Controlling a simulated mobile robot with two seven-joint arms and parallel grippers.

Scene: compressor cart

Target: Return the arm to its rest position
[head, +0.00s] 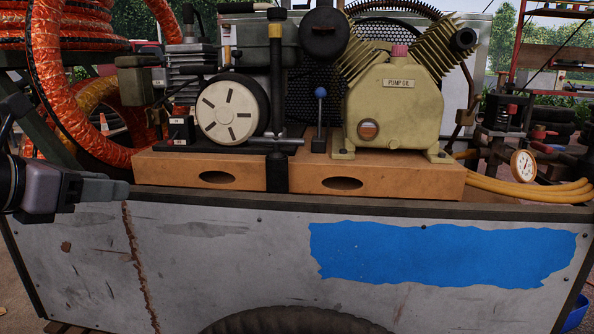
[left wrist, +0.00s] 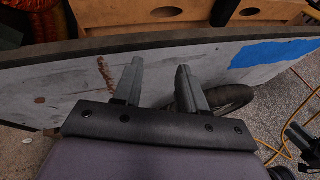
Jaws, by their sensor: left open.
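My left gripper (head: 118,190) comes in from the left in the head view, in front of the cart's grey side panel near its top edge. In the left wrist view its two fingers (left wrist: 158,82) stand apart with nothing between them. The compressor cart (head: 210,265) fills the lower part of the head view, with a blue painted patch (head: 440,252) on its side. My right gripper does not show in the head view. A dark shape at the lower right of the left wrist view is too partial to tell.
A wooden base (head: 400,182) on the cart carries the cream pump (head: 395,110), a blue-knobbed lever (head: 320,110) and a white round cover (head: 228,112). Orange hose (head: 60,100) is coiled at left. A gauge (head: 523,165) and yellow hose (head: 540,190) are at right. A tyre (head: 290,320) shows below.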

